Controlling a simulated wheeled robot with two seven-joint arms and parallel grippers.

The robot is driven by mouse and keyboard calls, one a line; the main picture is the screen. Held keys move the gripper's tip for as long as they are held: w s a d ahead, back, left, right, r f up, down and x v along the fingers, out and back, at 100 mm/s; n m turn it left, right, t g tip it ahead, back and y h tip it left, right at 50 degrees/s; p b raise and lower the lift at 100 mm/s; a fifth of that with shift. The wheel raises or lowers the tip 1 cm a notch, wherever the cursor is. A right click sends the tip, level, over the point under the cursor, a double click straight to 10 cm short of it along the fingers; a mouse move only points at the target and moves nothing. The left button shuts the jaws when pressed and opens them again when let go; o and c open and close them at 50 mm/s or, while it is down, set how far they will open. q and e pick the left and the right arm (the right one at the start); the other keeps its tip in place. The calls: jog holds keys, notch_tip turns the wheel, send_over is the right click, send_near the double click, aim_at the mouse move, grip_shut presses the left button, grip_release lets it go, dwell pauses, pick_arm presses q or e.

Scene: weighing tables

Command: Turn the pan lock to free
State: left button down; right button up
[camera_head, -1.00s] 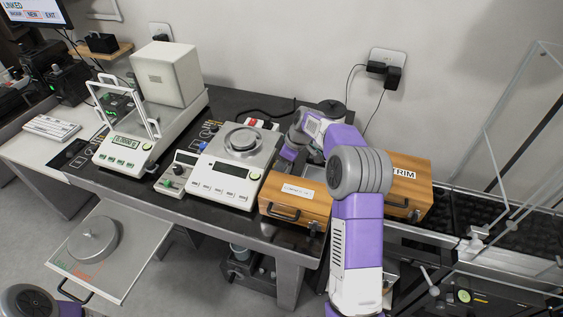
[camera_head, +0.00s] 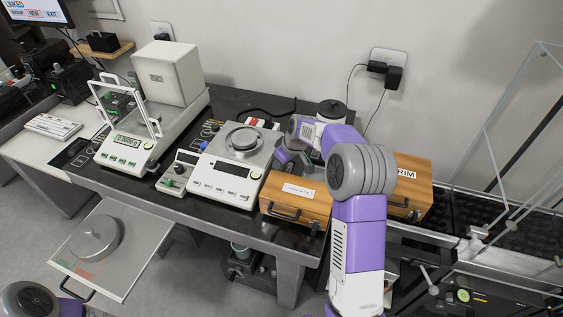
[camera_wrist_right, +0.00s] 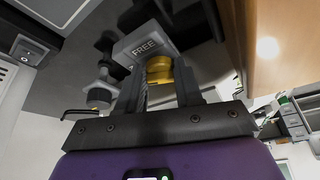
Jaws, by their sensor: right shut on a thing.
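The pan lock shows in the right wrist view as a yellow knob (camera_wrist_right: 159,68) in front of a grey block marked FREE (camera_wrist_right: 146,46). My right gripper (camera_wrist_right: 158,80) is shut on this knob, with one dark finger on each side. In the head view my right gripper (camera_head: 286,154) is just right of the balance with the round metal pan (camera_head: 243,140), and the knob is hidden there. Which way the knob points is hard to tell. My left gripper is not in view.
A wooden case (camera_head: 290,202) lies close below my right gripper. A balance with a wire-frame door (camera_head: 122,150) stands left, before a pale box (camera_head: 165,75). A small control box (camera_head: 177,175) sits between the balances. A pull-out shelf (camera_head: 135,240) holds a metal disc (camera_head: 95,240).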

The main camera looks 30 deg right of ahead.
jog(key=o, duration=1)
jog(key=shift+o, duration=0.2)
